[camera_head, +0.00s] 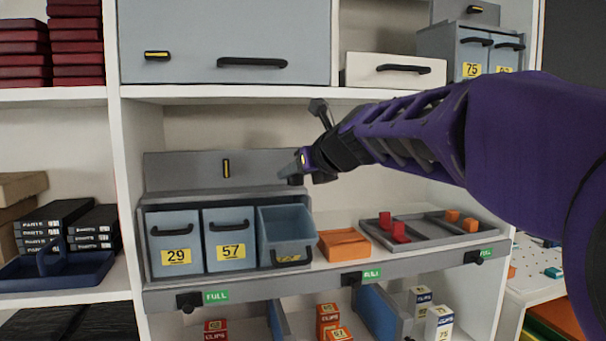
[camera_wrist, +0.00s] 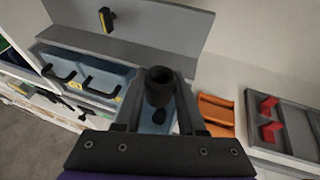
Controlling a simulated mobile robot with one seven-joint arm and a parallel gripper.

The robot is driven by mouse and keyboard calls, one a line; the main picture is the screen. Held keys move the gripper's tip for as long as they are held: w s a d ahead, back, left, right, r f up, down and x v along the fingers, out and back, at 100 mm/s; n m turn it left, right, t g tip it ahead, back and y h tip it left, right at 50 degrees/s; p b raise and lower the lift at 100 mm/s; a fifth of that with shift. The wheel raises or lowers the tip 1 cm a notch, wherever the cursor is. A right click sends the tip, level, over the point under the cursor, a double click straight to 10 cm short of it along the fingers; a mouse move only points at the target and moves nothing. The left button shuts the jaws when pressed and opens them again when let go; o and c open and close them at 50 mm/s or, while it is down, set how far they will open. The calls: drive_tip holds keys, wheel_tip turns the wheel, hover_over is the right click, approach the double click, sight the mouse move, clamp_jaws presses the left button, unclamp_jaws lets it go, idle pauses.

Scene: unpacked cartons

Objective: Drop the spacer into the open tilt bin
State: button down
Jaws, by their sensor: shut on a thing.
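The open tilt bin (camera_head: 284,224) is the blue bin at the right of a row of three, tipped forward with its top open. My gripper (camera_head: 300,166) hangs above it in the head view, near the grey back panel. In the wrist view my gripper (camera_wrist: 160,100) is shut on the spacer (camera_wrist: 160,78), a short dark cylinder with a hole in its end. The spacer is small and dark at the fingertips in the head view (camera_head: 294,180). Part of the open bin (camera_wrist: 147,121) shows below the spacer in the wrist view, largely hidden by the fingers.
Two shut bins marked 29 (camera_head: 174,242) and 57 (camera_head: 230,238) stand left of the open one. An orange box (camera_head: 343,244) sits close on its right, then a grey tray (camera_head: 437,236) with red and orange pieces. A white shelf (camera_head: 230,94) runs above.

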drive_tip(key=shift+f+b, duration=1.25)
drive_tip(key=shift+f, duration=0.25)
drive_tip(key=shift+c, duration=2.1)
unclamp_jaws()
drive_tip(key=shift+r, duration=0.1)
